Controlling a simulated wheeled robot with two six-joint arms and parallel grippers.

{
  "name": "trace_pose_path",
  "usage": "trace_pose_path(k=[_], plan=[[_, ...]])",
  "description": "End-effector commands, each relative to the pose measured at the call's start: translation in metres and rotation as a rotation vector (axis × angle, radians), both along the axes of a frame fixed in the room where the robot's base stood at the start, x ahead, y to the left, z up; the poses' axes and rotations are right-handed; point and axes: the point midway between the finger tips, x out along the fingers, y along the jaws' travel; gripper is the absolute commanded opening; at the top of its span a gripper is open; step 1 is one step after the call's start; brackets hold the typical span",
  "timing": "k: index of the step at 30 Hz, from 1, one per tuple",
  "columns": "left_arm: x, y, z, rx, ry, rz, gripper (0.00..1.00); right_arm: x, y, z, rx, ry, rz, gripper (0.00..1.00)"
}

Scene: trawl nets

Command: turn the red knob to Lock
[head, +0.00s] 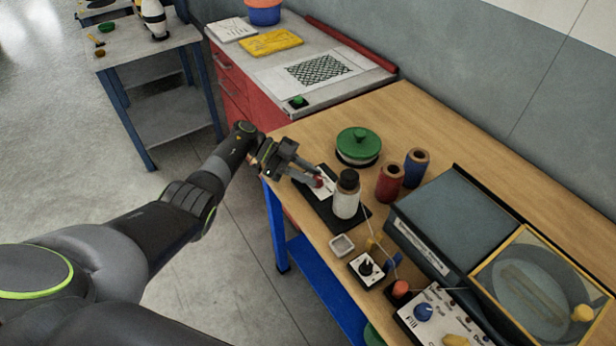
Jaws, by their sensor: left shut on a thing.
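The red knob (319,181) is small in the head view and partly hidden by my gripper fingers. It sits by a white label plate (327,190) on a dark flat base (313,198) at the left edge of the wooden table. My left gripper (314,180) reaches in from the left and is shut on the red knob. The lettering on the plate and the knob's pointing direction are too small to read. My right gripper is not in view.
A white bottle with a dark cap (346,195) stands close right of the knob. A green lidded dish (358,146), a red spool (389,183) and a blue spool (416,167) stand behind. A small switch box (366,270) and control panel (440,318) lie nearer.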

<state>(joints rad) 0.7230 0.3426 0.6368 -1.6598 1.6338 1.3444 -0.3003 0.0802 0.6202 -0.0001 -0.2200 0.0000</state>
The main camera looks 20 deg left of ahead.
Motion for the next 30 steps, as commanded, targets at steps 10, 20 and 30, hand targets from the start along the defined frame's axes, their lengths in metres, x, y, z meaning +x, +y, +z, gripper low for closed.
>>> trace_pose_path(k=[10,20,30], plan=[[-0.001,0.000,-0.001,0.002,0.003,-0.002,0.00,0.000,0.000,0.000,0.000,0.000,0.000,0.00],[0.000,0.000,0.000,0.001,0.002,-0.001,0.45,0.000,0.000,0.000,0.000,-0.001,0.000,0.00],[0.001,0.021,0.006,0.002,-0.001,0.001,0.45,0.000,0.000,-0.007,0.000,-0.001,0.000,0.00]])
